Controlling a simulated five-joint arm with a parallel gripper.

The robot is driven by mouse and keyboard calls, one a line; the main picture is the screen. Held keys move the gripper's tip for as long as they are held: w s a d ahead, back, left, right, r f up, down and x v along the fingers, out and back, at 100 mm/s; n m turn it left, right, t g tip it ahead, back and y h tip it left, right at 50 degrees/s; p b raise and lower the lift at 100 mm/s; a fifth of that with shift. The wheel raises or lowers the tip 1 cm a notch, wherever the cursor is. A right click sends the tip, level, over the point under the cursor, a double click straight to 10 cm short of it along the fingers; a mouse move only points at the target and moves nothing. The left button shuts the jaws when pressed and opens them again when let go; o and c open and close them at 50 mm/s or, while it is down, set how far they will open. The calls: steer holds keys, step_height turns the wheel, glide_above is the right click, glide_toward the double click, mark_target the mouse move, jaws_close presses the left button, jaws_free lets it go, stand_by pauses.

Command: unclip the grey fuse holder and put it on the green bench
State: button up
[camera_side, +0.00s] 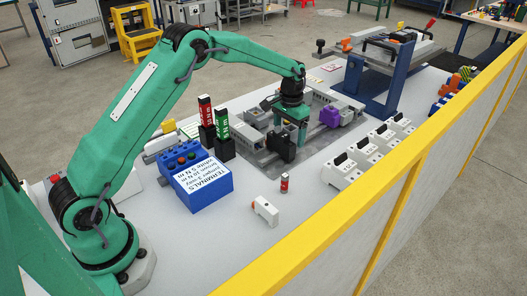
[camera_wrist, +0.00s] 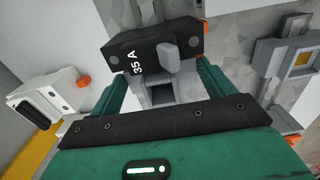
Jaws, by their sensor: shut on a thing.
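My gripper (camera_side: 293,132) is down at the switchgear assembly in the middle of the table. In the wrist view its two green fingers (camera_wrist: 167,88) stand either side of a grey part (camera_wrist: 161,93), which looks like the grey fuse holder. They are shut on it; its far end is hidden. A black block marked 35 A (camera_wrist: 150,48), with a grey tab, sits right beside it. In the side view a black block (camera_side: 283,147) stands just in front of the fingers. I cannot make out whether the grey part is still clipped. I cannot identify a green bench top for sure.
A purple block (camera_side: 329,116) and a grey one (camera_side: 346,115) sit to the right. A blue terminals box (camera_side: 203,188), red (camera_side: 206,112) and green (camera_side: 222,124) upright pieces stand left. White modules (camera_side: 345,172) line the right. A yellow rail (camera_side: 400,160) edges the front.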

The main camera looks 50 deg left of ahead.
steer(key=shift+r, duration=0.5)
steer(key=shift+r, duration=1.05)
steer(key=shift+r, duration=0.35)
steer(key=shift+r, duration=0.3)
steer(key=shift+r, duration=0.2)
